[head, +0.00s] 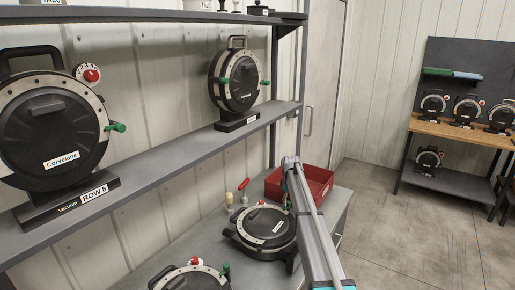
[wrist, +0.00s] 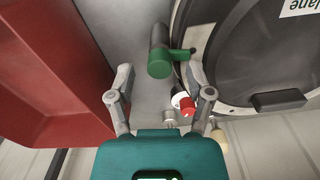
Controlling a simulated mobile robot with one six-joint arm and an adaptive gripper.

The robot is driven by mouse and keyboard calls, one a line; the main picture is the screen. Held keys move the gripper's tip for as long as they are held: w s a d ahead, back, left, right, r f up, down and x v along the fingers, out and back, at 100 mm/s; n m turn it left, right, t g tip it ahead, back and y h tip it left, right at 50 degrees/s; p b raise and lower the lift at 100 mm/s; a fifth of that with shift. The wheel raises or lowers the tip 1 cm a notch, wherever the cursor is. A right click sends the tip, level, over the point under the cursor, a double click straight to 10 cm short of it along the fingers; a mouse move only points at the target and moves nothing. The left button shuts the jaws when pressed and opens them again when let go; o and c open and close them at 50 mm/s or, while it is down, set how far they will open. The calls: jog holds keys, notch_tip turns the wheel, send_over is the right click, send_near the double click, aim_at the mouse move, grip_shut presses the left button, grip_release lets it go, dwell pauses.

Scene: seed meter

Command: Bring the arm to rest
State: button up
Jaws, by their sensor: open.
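My gripper (wrist: 158,78) is open in the wrist view, with nothing gripped between its fingers. A green-tipped grey handle (wrist: 160,62) shows beyond and between the fingertips; I cannot tell how far below it is. The handle is at the side of a round black seed meter (wrist: 245,50), to the right of the fingers. In the head view that meter (head: 265,232) lies on the grey bench, and my arm (head: 313,225) reaches in from the bottom over its right side. The gripper itself cannot be made out there.
A red bin (head: 319,182) stands on the bench, close left of the fingers in the wrist view (wrist: 60,60). A cream-topped item (head: 229,200) and a red-handled one (head: 243,186) stand behind the meter. A grey shelf (head: 170,165) holds meters above. Open floor (head: 400,235) lies right.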

jog(key=shift+r+p, duration=3.8)
jog(key=shift+r, duration=0.3)
jog(key=shift+r+p, duration=0.35)
